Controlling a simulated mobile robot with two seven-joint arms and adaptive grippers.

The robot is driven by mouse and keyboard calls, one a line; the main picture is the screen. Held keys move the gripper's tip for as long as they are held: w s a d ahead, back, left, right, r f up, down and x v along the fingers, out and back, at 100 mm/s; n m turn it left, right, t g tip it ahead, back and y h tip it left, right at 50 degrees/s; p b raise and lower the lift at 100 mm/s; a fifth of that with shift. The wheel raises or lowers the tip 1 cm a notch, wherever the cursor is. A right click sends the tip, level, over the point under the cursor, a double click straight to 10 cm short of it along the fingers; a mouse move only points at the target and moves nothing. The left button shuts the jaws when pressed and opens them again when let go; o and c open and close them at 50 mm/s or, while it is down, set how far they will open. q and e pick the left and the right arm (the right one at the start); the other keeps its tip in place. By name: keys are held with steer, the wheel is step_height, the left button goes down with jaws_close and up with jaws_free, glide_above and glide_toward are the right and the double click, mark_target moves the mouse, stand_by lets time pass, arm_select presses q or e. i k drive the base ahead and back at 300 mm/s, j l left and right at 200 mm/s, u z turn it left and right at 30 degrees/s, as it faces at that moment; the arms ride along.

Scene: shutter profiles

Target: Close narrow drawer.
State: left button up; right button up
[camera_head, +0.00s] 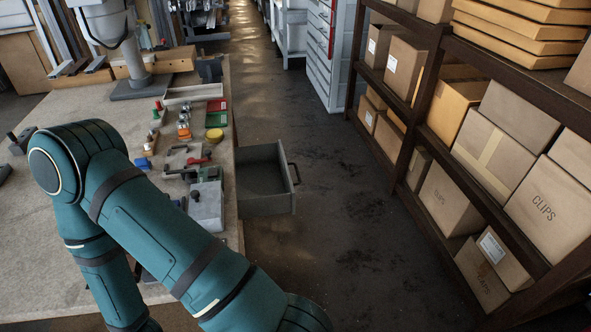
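The narrow drawer (267,206) is grey and stands pulled out from the right side of the workbench. Its dark bar handle (293,173) is on the right-hand front face, over the floor aisle. The visible inside of the drawer looks empty. One of my teal arms crosses the lower left of the head view, bent over the bench, left of the drawer and apart from it in the picture. No gripper of mine can be made out, so neither is seen at the handle.
A shelf rack (421,110) with cardboard boxes stands at right. The floor (345,215) between drawer and rack is clear.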

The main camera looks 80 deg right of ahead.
mark_target(264, 183)
steer(key=k+l, duration=0.6)
steer(key=l, duration=0.2)
steer(key=k+l+z, duration=0.15)
steer(key=z, duration=0.3)
steer(key=l+z, duration=0.3)
steer(key=z, duration=1)
steer(key=i+l+u, duration=0.65)
